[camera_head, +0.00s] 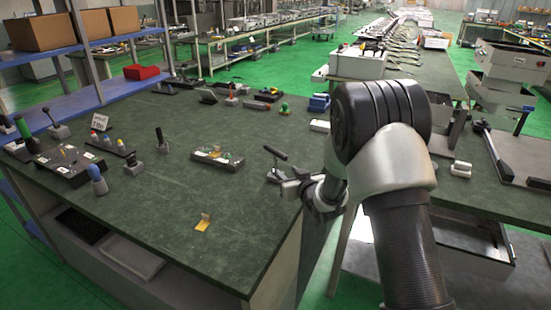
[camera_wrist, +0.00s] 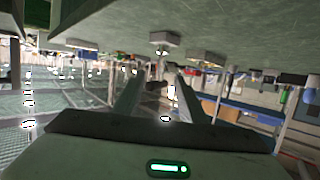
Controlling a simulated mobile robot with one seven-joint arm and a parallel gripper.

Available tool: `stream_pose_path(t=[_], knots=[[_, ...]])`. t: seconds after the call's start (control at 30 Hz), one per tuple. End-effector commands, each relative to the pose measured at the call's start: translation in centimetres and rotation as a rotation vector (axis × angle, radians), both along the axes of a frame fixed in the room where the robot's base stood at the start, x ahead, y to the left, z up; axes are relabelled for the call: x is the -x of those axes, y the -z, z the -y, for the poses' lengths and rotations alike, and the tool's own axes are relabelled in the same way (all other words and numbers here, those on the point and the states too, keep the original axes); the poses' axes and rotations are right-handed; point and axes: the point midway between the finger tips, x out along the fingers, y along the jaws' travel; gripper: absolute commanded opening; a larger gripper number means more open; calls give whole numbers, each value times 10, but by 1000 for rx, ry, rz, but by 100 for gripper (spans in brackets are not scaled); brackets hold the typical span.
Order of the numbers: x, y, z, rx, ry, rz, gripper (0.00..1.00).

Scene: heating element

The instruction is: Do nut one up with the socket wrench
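My gripper (camera_head: 287,187) is at the right edge of the green-topped workbench. In the wrist view its two fingers (camera_wrist: 158,92) are spread apart, with nothing clearly held between them. A black-handled tool on a metal base (camera_head: 276,160) is just beyond the gripper in the head view. Another black-handled tool (camera_head: 160,138) stands upright in a small holder on the left, and a blue-handled tool (camera_head: 96,178) stands farther left. I cannot tell which is the socket wrench. A grey fixture with small yellow parts (camera_head: 218,158) lies mid-bench. Nut one is too small to make out.
A small yellow piece (camera_head: 203,222) lies near the bench's front. A dark block with small parts (camera_head: 68,165) is at the left. Several tools line the back, with a red bin (camera_head: 141,72) on a blue shelf. Another bench (camera_head: 490,182) is at the right. The centre front is mostly clear.

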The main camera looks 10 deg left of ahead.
Motion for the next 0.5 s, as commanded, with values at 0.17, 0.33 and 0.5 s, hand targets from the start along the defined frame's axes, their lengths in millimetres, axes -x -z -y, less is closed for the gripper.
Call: stream_pose_path(t=[0.17, 0.33, 0.5], knots=[[-34, 13, -16, 1, -2, 1, 38], [-55, 20, -26, 0, 0, -1, 38], [-63, 22, -30, 0, 0, -1, 38]])
